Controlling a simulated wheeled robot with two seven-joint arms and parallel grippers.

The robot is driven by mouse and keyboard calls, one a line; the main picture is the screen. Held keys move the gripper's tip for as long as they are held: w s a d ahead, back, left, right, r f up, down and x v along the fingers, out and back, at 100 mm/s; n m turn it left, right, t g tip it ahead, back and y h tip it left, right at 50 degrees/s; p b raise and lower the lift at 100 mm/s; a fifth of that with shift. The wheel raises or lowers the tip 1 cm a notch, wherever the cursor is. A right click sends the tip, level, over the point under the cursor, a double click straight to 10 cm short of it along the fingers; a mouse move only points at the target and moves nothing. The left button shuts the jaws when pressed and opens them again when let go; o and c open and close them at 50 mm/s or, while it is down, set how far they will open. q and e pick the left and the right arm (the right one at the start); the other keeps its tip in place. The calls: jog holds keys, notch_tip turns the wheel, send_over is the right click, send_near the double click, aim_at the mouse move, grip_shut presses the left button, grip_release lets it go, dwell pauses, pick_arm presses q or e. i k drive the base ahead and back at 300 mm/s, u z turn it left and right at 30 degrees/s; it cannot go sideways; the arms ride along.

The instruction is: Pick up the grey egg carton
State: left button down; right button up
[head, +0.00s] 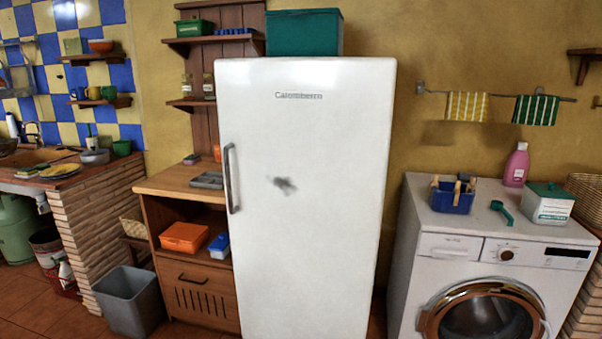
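A flat grey object (208,180), which looks like the egg carton, lies on top of the wooden cabinet (163,185) left of the fridge. It is close to the fridge's left side, and its right end seems partly hidden by the fridge. It is too small to make out its details. Neither of my grippers shows in the head view.
The tall white fridge (320,200) with a handle (231,178) stands in the middle. An orange box (184,237) sits on the cabinet's open shelf. A grey bin (130,300) stands on the floor at left. A washing machine (440,245) stands at right.

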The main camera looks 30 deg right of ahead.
aim_at(209, 179)
jog(key=z, duration=0.2)
jog(key=i, duration=0.5)
jog(key=u, duration=1.2)
jog(key=i, duration=1.05)
jog(key=z, duration=0.35)
jog(key=i, duration=0.9)
jog(key=z, duration=0.95)
